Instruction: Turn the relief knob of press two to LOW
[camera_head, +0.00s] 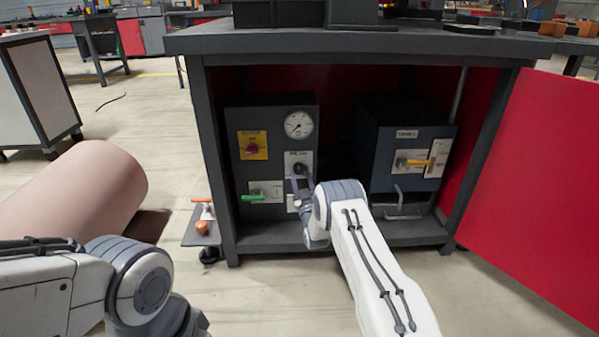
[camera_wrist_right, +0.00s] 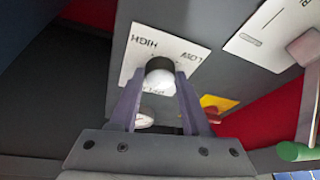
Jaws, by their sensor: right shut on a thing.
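The relief knob (camera_wrist_right: 160,80) is a round knob, pale on top with a dark side, on a white plate (camera_wrist_right: 138,48) marked HIGH and LOW. My right gripper (camera_wrist_right: 157,88) is shut on it, one finger on each side. Where the knob points cannot be told. In the head view the plate (camera_head: 298,158) sits on the front of the dark left unit (camera_head: 272,112) inside the cabinet. My right gripper (camera_head: 302,176) reaches it and hides the knob. My left arm shows at the lower left, but its gripper is out of view.
The left unit also carries a gauge (camera_head: 299,124), a yellow plate (camera_head: 253,145) with a dark red knob and a green-handled lever (camera_head: 252,197). A blue-grey unit (camera_head: 400,150) with a yellow handle stands at right. The red door (camera_head: 545,190) is open. Cabinet posts frame the opening.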

